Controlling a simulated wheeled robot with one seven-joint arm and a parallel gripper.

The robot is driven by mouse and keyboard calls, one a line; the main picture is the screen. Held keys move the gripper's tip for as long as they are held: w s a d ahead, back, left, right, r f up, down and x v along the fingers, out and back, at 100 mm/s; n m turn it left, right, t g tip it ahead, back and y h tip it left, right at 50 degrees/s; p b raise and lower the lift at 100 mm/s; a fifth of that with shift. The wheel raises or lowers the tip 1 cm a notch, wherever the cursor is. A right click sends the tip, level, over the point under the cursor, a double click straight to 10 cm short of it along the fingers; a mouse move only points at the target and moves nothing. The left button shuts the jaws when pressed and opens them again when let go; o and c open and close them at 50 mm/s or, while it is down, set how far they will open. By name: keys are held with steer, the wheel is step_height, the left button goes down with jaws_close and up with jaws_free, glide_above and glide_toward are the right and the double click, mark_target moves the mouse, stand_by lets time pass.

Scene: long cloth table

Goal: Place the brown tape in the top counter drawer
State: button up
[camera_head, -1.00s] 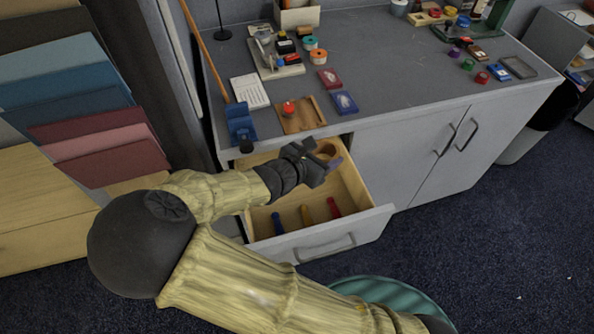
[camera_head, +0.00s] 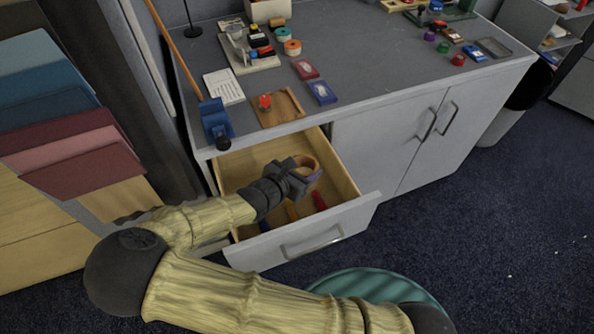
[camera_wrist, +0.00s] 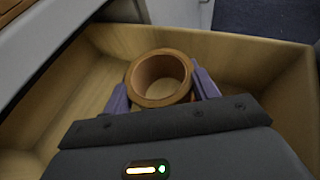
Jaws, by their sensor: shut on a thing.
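The brown tape (camera_head: 308,163) is a ring-shaped roll. In the wrist view the brown tape (camera_wrist: 160,78) sits between the two purple fingers of my gripper (camera_wrist: 163,92), with its hole facing the camera. In the head view my gripper (camera_head: 305,177) is shut on the tape, over the open top counter drawer (camera_head: 252,160). The wrist view shows the drawer's wooden walls (camera_wrist: 235,52) around the tape. I cannot tell whether the tape touches the drawer floor. My arm and gripper hide part of the drawer.
A red-handled item (camera_head: 319,200) and other coloured handles lie at the drawer's front. The grey countertop (camera_head: 370,60) above holds a wooden tray (camera_head: 285,106), a blue tape dispenser (camera_head: 216,125) and several small items. A teal round stool (camera_head: 375,285) stands in front.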

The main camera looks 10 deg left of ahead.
step_height(320, 180, down, 4)
steer(key=shift+r+b, duration=0.1)
steer(key=shift+b, duration=0.2)
steer(key=w+a, duration=0.2)
steer(key=w, duration=0.1)
steer(key=shift+w, duration=0.25)
steer(key=shift+f+b, duration=0.3)
steer(key=shift+f, duration=0.4)
steer(key=shift+a, duration=0.1)
steer(key=shift+s, duration=0.1)
steer(key=shift+f, duration=0.3)
